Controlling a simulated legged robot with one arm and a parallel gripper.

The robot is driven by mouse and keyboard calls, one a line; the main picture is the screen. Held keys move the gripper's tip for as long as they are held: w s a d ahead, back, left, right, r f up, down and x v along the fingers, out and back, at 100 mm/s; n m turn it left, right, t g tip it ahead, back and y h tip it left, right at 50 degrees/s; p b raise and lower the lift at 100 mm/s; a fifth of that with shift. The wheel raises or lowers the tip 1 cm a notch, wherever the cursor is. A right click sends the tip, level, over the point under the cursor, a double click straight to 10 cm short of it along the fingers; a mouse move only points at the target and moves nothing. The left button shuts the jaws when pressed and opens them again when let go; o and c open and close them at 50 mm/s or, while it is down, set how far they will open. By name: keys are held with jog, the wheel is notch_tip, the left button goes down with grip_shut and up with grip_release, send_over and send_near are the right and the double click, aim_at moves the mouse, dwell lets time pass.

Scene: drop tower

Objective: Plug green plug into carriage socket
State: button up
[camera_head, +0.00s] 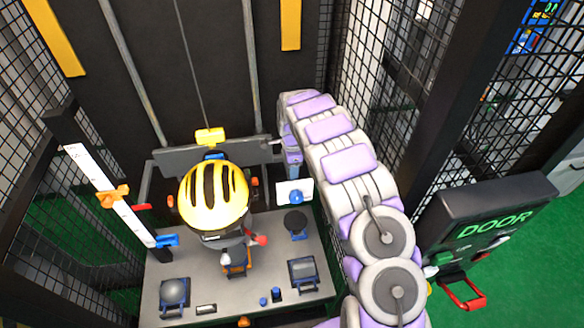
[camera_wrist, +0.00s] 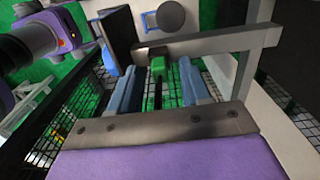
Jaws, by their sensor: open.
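My gripper (camera_wrist: 158,76) is open in the wrist view, with its two blue fingers spread apart. A small green block (camera_wrist: 157,66), which may be the green plug, shows between the fingertips. Green floor shows behind it, so its outline and any contact with the fingers are unclear. In the head view my gripper (camera_head: 292,158) points down at the right rear of the grey carriage (camera_head: 213,279), above a white plate with a blue knob (camera_head: 296,196). The green plug is not distinguishable in the head view. I cannot make out the carriage socket in either view.
A dummy with a yellow striped helmet (camera_head: 213,197) sits mid-carriage. A scale with an orange pointer (camera_head: 113,197) stands at left. A door panel (camera_head: 490,215) with a red handle (camera_head: 464,296) is at right. Black mesh walls enclose the tower. A grey beam (camera_wrist: 215,42) crosses near my fingertips.

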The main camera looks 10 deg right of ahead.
notch_tip(320, 180, up, 17)
jog(key=p, duration=0.1)
jog(key=shift+r, duration=0.15)
dwell(0.4)
jog(key=s+d+r+n+b, duration=0.1)
jog(key=s+r+n, duration=0.3)
jog(key=s, duration=0.7)
jog(key=s+d+r+n+b, duration=0.1)
jog(key=s+r+n, duration=0.3)
jog(key=s, duration=0.7)
jog(key=s+f+n+b, duration=0.1)
jog(key=s+f+n, duration=0.1)
jog(key=s, duration=0.7)
jog(key=s+a+f+n+g+b, duration=0.1)
jog(key=s+n, duration=0.3)
jog(key=s, duration=0.5)
jog(key=s+a+f+n+b, duration=0.1)
jog(key=s+f+n, duration=0.2)
jog(key=s, duration=0.7)
jog(key=shift+n+g, duration=0.4)
jog(key=shift+n, duration=0.1)
